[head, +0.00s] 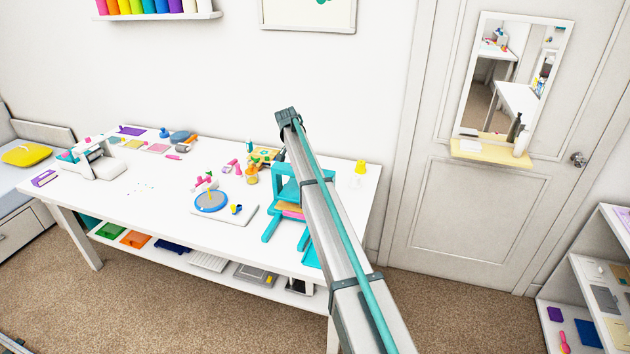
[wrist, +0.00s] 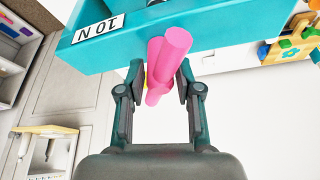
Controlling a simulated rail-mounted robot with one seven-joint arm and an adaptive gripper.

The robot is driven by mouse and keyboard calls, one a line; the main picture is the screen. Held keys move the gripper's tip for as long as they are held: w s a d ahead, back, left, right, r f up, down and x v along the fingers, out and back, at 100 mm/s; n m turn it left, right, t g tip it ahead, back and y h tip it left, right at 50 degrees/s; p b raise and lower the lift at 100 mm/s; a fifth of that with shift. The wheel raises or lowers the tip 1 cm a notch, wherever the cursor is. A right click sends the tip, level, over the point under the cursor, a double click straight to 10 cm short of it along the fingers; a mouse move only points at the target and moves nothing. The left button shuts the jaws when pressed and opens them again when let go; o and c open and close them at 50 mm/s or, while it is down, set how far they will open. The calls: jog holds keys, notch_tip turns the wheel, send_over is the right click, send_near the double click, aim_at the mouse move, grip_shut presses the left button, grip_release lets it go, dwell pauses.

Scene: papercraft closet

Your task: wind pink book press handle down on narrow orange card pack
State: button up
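The book press (head: 286,172) is a teal frame on the right part of the white table, partly covered by my arm. An orange card pack (head: 290,207) lies low inside it, with something pink at its lower edge. In the wrist view the teal top beam (wrist: 215,30) carries a "10 N" label. The pink handle (wrist: 172,52) sticks out from it toward me. My gripper (wrist: 158,82) has one finger on each side of the handle, with small gaps showing; firm contact is not visible.
A turntable with a blue disc (head: 211,200) and a yellow-and-wood toy (head: 263,156) stand left of the press. A shelf below holds trays. The door (head: 450,205) is behind on the right.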

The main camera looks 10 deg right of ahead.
jog(key=shift+r, duration=0.1)
jog(key=shift+r+p, duration=0.6)
jog(key=shift+r, duration=2.3)
jog(key=o, duration=0.4)
jog(key=p+v, duration=0.1)
jog(key=v, duration=0.5)
jog(key=shift+s+f, duration=0.1)
